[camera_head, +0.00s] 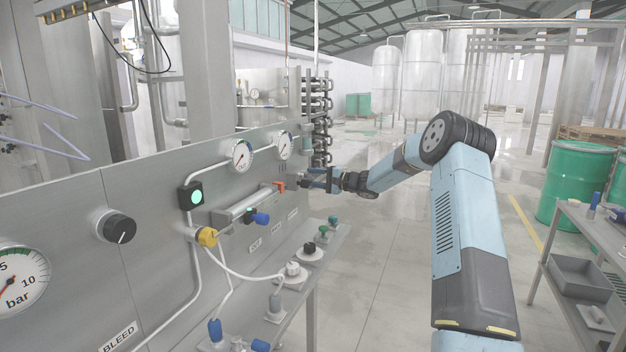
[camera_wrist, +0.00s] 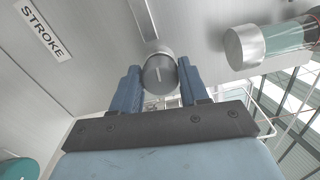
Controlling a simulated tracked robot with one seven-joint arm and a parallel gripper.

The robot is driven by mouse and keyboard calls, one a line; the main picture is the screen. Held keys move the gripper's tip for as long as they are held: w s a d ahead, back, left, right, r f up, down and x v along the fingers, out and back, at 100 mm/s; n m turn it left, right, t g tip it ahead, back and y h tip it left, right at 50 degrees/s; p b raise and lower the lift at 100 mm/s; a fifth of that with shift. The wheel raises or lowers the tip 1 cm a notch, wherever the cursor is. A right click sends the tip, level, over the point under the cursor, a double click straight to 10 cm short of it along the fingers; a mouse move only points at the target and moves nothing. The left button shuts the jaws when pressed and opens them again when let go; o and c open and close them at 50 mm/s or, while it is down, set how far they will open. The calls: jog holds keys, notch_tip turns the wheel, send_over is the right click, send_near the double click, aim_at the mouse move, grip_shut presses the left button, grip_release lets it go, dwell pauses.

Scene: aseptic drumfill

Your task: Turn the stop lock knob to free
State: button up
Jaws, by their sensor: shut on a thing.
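A grey round knob (camera_wrist: 159,73) with a short pale line on its face sits on the panel in the wrist view. The line runs nearly upright in that picture. My gripper (camera_wrist: 158,84) has one blue finger on each side of the knob and is shut on it. No stop lock or free label is readable beside it. In the head view, my gripper (camera_head: 308,180) is at the right end of the steel panel (camera_head: 150,185), below the gauges. The knob cannot be made out there.
A clear tube with a metal end cap (camera_wrist: 243,47) is right of the knob, near my right finger. A STROKE label (camera_wrist: 42,30) is at left. A black knob (camera_head: 117,227), a yellow knob (camera_head: 207,237) and a ledge with valves (camera_head: 325,255) are elsewhere.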

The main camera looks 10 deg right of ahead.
jog(key=shift+d+f+n, duration=0.1)
jog(key=shift+f+n, duration=0.1)
jog(key=shift+n, duration=0.4)
jog(key=shift+f, duration=0.1)
jog(key=o, duration=1)
jog(key=v, duration=1.3)
jog(key=shift+s+d, duration=0.25)
jog(key=shift+d, duration=0.05)
